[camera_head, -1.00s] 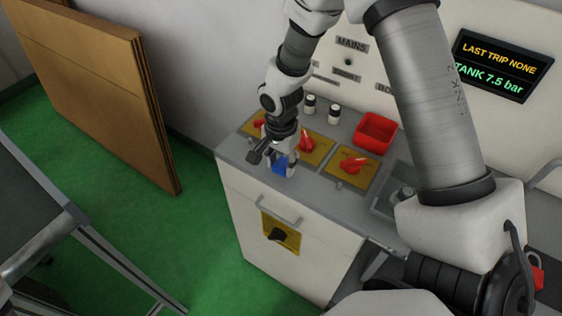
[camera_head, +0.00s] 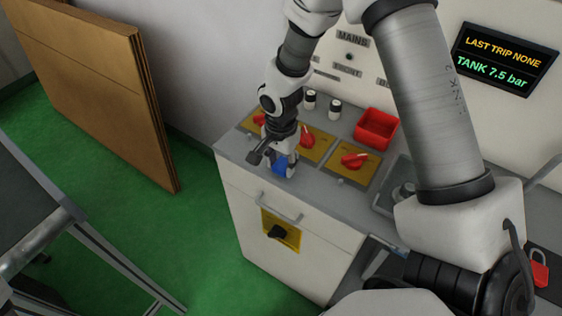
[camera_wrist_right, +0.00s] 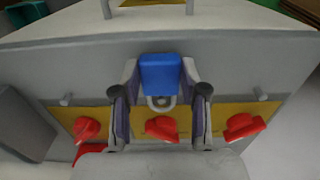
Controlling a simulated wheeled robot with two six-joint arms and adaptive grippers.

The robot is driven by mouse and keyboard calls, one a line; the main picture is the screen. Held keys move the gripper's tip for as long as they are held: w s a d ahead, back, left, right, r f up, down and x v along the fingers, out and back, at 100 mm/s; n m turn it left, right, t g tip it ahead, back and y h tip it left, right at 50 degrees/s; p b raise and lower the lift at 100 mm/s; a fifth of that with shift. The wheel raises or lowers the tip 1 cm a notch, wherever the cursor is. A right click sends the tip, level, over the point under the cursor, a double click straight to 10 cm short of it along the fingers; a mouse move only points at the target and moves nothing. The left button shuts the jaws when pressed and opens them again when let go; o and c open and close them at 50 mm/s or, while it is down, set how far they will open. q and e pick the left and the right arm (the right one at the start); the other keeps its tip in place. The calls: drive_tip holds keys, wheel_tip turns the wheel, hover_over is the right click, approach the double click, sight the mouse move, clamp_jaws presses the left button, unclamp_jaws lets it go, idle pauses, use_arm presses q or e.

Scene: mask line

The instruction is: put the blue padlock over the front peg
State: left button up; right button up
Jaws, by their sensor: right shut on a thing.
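The blue padlock (camera_head: 281,167) is between the fingers of my right gripper (camera_head: 282,161), low over the front edge of the grey cabinet top. In the right wrist view the padlock body (camera_wrist_right: 160,73) sits between the two fingertips, with its pale shackle (camera_wrist_right: 161,103) toward the middle red switch. My right gripper (camera_wrist_right: 160,78) is shut on it. Small grey pegs show beside the outer switches, a left one (camera_wrist_right: 66,99) and a right one (camera_wrist_right: 262,94). No peg shows clearly at the padlock; whether the shackle is around one, I cannot tell. My left gripper is out of view.
Red rotary switches (camera_head: 354,160) on yellow plates line the cabinet top. A red bin (camera_head: 377,129) and black-and-white cylinders (camera_head: 334,109) stand behind them. Below the edge are a handle (camera_head: 279,207) and a black knob (camera_head: 278,232). A red padlock (camera_head: 540,270) is far right.

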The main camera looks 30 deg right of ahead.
drive_tip(key=shift+f, duration=0.1)
idle(0.3)
drive_tip(key=shift+f+b, duration=0.35)
drive_tip(key=shift+b, duration=0.05)
drive_tip(key=o, duration=1.1)
drive_tip(key=shift+o, duration=0.2)
drive_tip(key=shift+r, duration=0.1)
wheel_tip(320, 180, up, 12)
